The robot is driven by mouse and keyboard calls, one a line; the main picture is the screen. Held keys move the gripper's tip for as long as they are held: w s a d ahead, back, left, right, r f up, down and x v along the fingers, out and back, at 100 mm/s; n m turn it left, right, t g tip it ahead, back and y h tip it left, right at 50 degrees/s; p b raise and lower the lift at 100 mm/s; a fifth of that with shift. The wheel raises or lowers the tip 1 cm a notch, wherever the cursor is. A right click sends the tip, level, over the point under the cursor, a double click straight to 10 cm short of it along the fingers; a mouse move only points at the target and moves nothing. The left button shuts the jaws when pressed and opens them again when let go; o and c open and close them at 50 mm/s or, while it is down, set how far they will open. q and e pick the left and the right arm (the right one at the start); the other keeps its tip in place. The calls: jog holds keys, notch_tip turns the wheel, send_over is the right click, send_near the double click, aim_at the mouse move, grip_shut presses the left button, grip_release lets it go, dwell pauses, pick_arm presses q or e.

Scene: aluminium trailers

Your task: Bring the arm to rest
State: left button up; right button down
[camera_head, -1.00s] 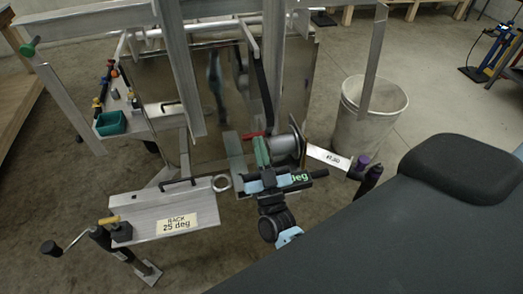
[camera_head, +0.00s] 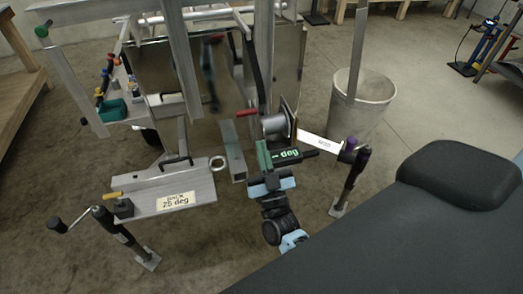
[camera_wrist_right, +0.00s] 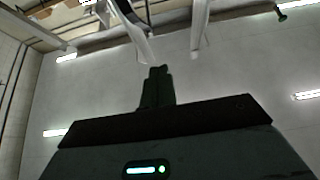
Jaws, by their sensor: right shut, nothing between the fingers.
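My right arm comes up from the lower middle of the head view, and its gripper (camera_head: 263,154) points away from me, in front of the trailer's metal frame. In the right wrist view the fingers (camera_wrist_right: 157,84) are together, with nothing between them. They point toward a pale surface with strip lights. In the head view the gripper overlaps a dark green "deg" display (camera_head: 287,157) beside a grey cylinder (camera_head: 274,126). I cannot tell whether it touches either. My left gripper is not in view.
A metal plate labelled "BACK 25 deg" (camera_head: 150,190) with a crank jack stands at left. A pale bin (camera_head: 372,105) stands at right. The metal trailer frame (camera_head: 183,60) rises behind the gripper. Bare floor (camera_head: 440,75) lies at the upper right.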

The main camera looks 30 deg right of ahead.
jog(key=shift+f, duration=0.1)
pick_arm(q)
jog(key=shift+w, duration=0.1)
pick_arm(e)
jog(key=s+a+f+n+g+y+p, duration=0.1)
jog(key=s+a+f+n+g+y, duration=0.1)
jog(key=s+f+g+y, duration=0.35)
jog(key=s+a+f+n+g+y+p, duration=0.1)
jog(key=s+a+f+n+g+y, duration=0.15)
jog(key=s+f, duration=0.55)
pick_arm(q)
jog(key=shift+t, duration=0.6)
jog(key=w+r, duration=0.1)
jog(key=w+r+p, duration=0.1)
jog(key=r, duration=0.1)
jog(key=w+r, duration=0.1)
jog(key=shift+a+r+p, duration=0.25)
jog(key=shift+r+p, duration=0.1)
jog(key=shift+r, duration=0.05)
pick_arm(e)
jog(key=s+f+g, duration=0.3)
jog(key=s, duration=0.5)
jog(key=s+f+g, duration=0.4)
jog(key=s, duration=0.5)
jog(key=shift+a+f+n, duration=0.1)
jog(key=shift+n, duration=0.15)
